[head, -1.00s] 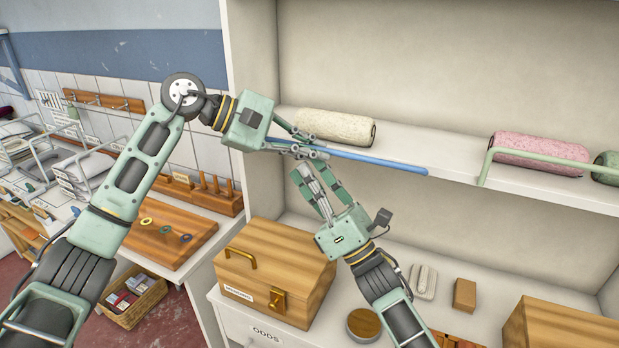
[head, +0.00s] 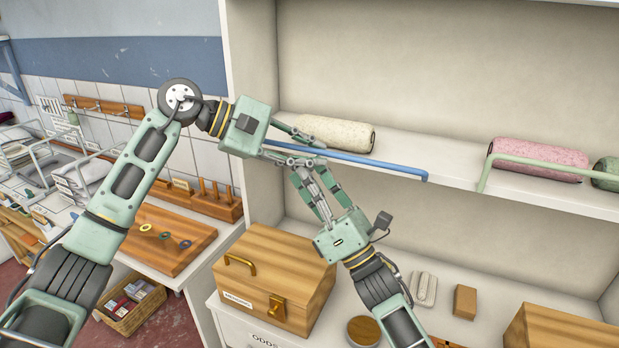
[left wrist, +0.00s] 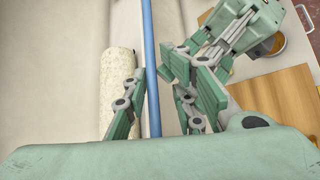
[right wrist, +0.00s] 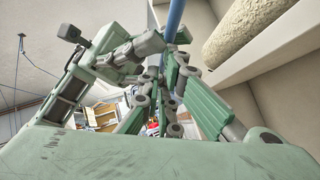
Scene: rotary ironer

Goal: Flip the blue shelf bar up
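The blue shelf bar (head: 385,166) runs along the front of the upper shelf. Its right end bends downward, and its left part is partly hidden by my grippers. My left gripper (head: 306,146) is at the bar's left part. In the left wrist view, the bar (left wrist: 152,70) passes between its open fingers (left wrist: 155,95), with gaps on both sides. My right gripper (head: 304,168) reaches up from below, its tips close to the bar and to the left gripper's fingers. Its fingers (right wrist: 165,85) look apart; whether they touch the bar is unclear.
A cream roll (head: 336,132) lies on the shelf just behind the bar. A pink roll (head: 540,160) lies farther right behind a green bar (head: 530,170). A wooden box (head: 275,275) stands below my grippers. The shelf between the rolls is clear.

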